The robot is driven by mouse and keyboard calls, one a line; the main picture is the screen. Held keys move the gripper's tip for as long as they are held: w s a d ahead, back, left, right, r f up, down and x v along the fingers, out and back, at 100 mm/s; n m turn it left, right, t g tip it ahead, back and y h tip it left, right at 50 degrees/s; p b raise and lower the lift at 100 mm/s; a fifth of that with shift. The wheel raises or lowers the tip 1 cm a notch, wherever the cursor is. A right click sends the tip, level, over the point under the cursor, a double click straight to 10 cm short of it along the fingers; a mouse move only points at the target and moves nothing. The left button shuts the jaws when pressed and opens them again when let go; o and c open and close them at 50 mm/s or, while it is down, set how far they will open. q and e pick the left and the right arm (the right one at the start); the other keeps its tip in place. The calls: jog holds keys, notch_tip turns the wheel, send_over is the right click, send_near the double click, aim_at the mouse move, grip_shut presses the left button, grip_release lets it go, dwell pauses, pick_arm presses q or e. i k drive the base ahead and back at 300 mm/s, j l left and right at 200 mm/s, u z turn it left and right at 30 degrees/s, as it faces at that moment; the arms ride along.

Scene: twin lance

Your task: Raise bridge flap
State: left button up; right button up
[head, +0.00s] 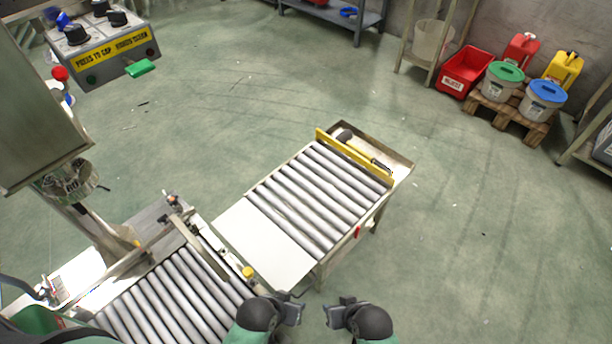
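A flat pale plate, which looks like the bridge flap (264,242), lies between the near roller conveyor (170,300) and the far roller conveyor (318,196). It appears about level with the far rollers; whether it touches the near conveyor is hard to tell. A yellow knob (248,272) sits by its near left edge. My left gripper (293,309) is at the bottom middle, just nearer than the flap's front corner and apart from it. My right gripper (334,311) is to its right over the floor. Both look empty; their finger gaps are too small to judge.
A yellow stop bar (354,157) crosses the far conveyor's end, before a tray (375,148) holding a tool. A red handle (358,231) is on its right side. A control box (105,52) stands upper left. Floor at right is clear up to the pallet (512,115).

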aim_at(274, 258)
jog(key=k+u, duration=0.2)
jog(key=k, duration=1)
